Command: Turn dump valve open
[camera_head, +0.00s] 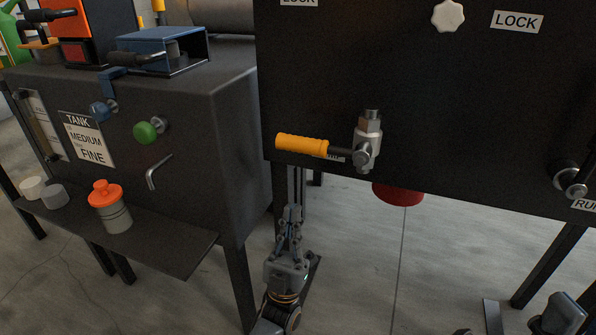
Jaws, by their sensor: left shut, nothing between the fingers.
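The valve with a yellow lever handle (302,146) is mounted on the black panel. Its silver body (367,142) stands upright, and the lever points left, close to horizontal. A small label behind the lever is mostly hidden. My left gripper (292,212) is below the yellow handle in the picture, pointing up. It is shut and empty, apart from the handle.
The dark tank (200,125) at left has a green knob (146,132), a bent metal lever (158,172) and a shelf (160,240) holding an orange-capped bottle (110,207). A red round part (398,193) shows under the panel. Open floor lies below.

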